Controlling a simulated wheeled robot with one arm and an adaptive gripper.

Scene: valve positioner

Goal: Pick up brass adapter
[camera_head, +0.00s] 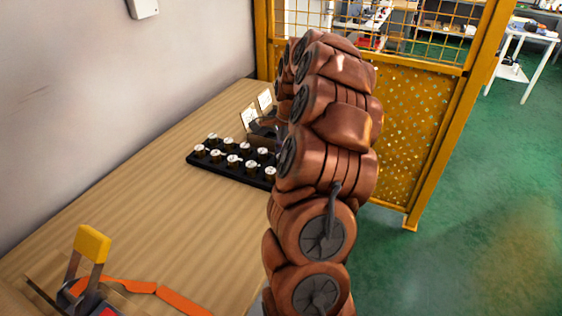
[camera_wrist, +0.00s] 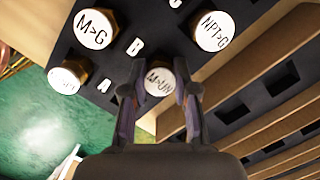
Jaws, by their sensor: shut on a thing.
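My gripper (camera_wrist: 160,68) is shut on a brass adapter (camera_wrist: 159,81) with a round white top, lettered roughly "M>UN", in the middle of the wrist view. One finger lies on each side of it. The fingers and palm hide its body, so I cannot tell whether it is still seated or lifted. Other adapters stand near it: "M>G" (camera_wrist: 93,29) at upper left, "NPT>G" (camera_wrist: 212,31) at upper right, and one at left (camera_wrist: 65,78) whose label is hard to read. In the head view my arm hides most of the gripper.
The black rack (camera_head: 207,165) of white-topped adapters stands on the wooden bench (camera_head: 130,200). Two small cards (camera_head: 249,118) stand behind it. A yellow-topped clamp-like tool (camera_head: 92,243) and an orange strap lie at front left. A yellow mesh fence (camera_head: 415,120) bounds the far side.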

